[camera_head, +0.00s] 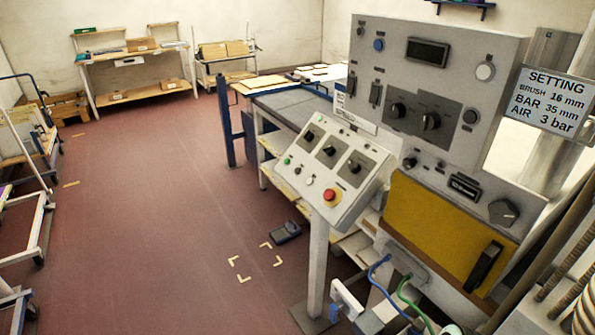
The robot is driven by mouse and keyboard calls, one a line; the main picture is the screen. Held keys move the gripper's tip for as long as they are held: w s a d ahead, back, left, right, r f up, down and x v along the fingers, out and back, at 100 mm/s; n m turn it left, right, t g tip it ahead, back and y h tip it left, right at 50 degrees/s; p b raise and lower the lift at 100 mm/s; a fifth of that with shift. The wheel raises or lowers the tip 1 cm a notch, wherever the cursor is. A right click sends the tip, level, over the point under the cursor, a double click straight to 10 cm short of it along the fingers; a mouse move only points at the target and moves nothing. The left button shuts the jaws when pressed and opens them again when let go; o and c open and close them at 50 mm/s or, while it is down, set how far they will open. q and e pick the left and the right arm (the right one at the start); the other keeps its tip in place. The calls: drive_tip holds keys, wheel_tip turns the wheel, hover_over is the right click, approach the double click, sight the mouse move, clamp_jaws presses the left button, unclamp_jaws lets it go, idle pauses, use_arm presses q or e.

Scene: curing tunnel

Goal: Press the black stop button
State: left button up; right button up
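Several controls here are dark, and I cannot read a label that marks one as the stop button. On the tall grey cabinet (455,60), a round dark button (471,116) sits at the right, below a pale round button (484,71). A smaller dark round control (361,31) is at the cabinet's upper left, beside a blue button (379,45). The sloped grey console (318,205) in front carries black rotary knobs, small buttons including a green one (287,161), and a red mushroom button (329,195) on yellow. Neither gripper can be made out in this view.
A yellow panel (437,222) with a black handle is below the cabinet. Blue and green cables (378,275) hang in front. A pale block (345,298) at the bottom is unclear. A dark device (286,233) lies on the red floor, which is open to the left.

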clamp_jaws()
idle(1.7)
